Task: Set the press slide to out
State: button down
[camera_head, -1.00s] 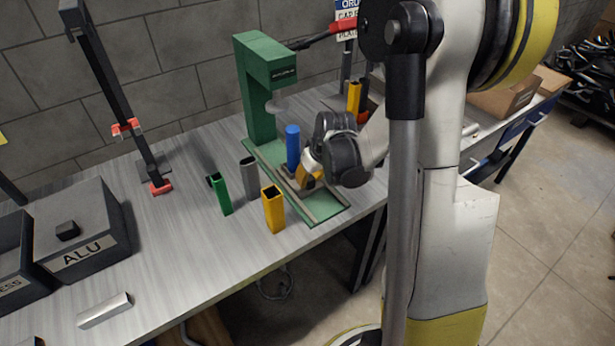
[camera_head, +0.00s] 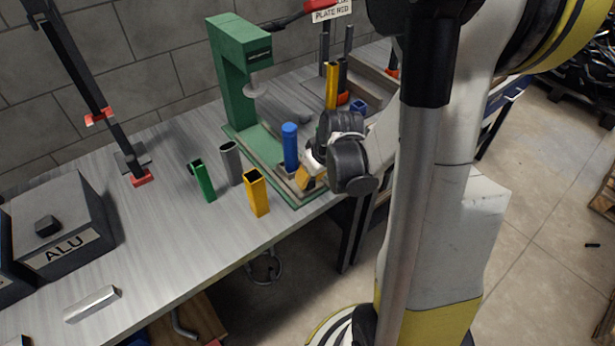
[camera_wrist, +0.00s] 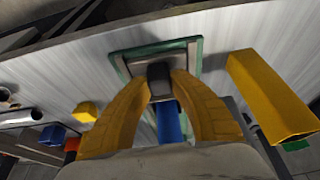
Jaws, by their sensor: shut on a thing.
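The green press (camera_head: 237,85) stands at the back of the bench on a green base plate (camera_head: 262,166) with pale rails. A blue tube (camera_head: 290,150) stands upright on the slide between the rails, out in front of the press ram (camera_head: 256,89). My gripper (camera_head: 307,180) is low at the front end of the base, beside the blue tube. In the wrist view its yellow fingers are shut on a dark slide knob (camera_wrist: 160,77). The blue tube (camera_wrist: 169,122) shows between the fingers there. The slide itself is mostly hidden by my gripper.
A yellow square tube (camera_head: 257,194), a grey tube (camera_head: 231,163) and a green tube (camera_head: 203,181) stand left of the press. A dark ALU box (camera_head: 62,215) and a loose metal piece (camera_head: 93,303) are further left. More tubes stand behind on the right.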

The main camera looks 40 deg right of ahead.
jog(key=shift+s, duration=0.2)
jog(key=c, duration=1.1)
grip_release()
jog(key=shift+c, duration=0.2)
jog(key=shift+r, duration=0.2)
jog(key=v, duration=1.1)
jog(key=shift+s+r, duration=0.15)
jog(key=shift+r, duration=0.15)
